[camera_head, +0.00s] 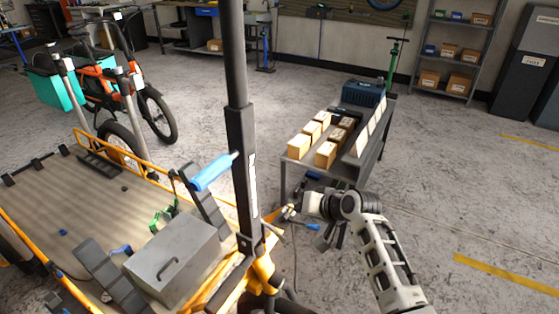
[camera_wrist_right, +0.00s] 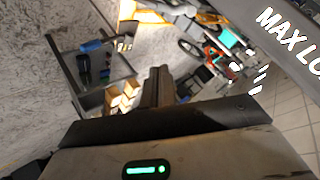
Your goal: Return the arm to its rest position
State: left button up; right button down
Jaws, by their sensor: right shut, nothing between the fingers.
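My right arm (camera_head: 385,260) comes in from the bottom right of the head view and bends at a dark, white-capped wrist. My right gripper (camera_head: 329,237) hangs below that wrist, in front of the cart and right of the repair stand post, small and partly hidden. In the right wrist view the fingers of my right gripper (camera_wrist_right: 157,88) are together, with nothing between them. My left gripper is not in the head view.
Left are the stand post (camera_head: 240,130) and a yellow-railed cargo bed with a metal box (camera_head: 172,258). Floor at right is clear.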

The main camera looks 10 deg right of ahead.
jog(key=s+f+n+h, duration=0.2)
jog(key=s+f, duration=0.7)
jog(key=s, duration=0.4)
jog(key=s+a+r+n+t, duration=0.1)
jog(key=s+a+n, duration=0.1)
jog(key=s, duration=1.2)
jog(key=shift+s+n, duration=0.35)
jog(key=shift+n, duration=0.05)
jog(key=shift+a, duration=0.1)
